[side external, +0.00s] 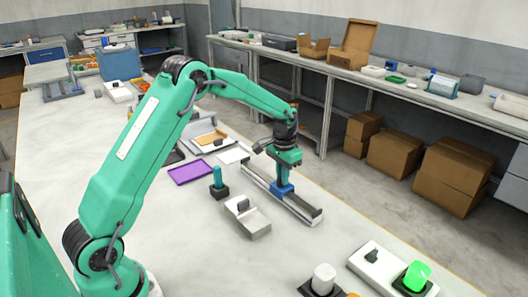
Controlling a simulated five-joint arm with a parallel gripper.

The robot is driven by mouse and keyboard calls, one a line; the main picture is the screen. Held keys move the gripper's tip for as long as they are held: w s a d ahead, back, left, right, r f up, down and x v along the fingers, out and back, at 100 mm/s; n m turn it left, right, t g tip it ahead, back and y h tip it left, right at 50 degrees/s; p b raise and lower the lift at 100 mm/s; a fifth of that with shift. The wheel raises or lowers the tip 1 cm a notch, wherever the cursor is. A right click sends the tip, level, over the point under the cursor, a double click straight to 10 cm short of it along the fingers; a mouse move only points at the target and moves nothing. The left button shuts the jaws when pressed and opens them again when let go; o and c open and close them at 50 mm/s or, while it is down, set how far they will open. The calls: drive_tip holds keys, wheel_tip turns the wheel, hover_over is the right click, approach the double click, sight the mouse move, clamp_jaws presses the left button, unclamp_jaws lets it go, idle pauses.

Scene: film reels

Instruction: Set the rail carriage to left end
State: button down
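The rail (301,207) is a long pale track with dark parts, lying at a slant on the white table. It runs from upper left to lower right in the side external view. The blue carriage (283,190) sits on it around the middle of its length. My green gripper (285,177) points down right over the carriage and appears to meet its top. The fingertips are small and partly hidden, so I cannot tell whether they are shut on the carriage or only above it.
A white knob (324,277) and a lit green button (417,276) stand at the front right. Bare table lies left of the box.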

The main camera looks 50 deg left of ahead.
drive_tip(key=d, duration=1.2)
drive_tip(key=c, duration=1.5)
unclamp_jaws()
drive_tip(key=shift+o, duration=0.2)
wheel_tip(320, 180, up, 8)
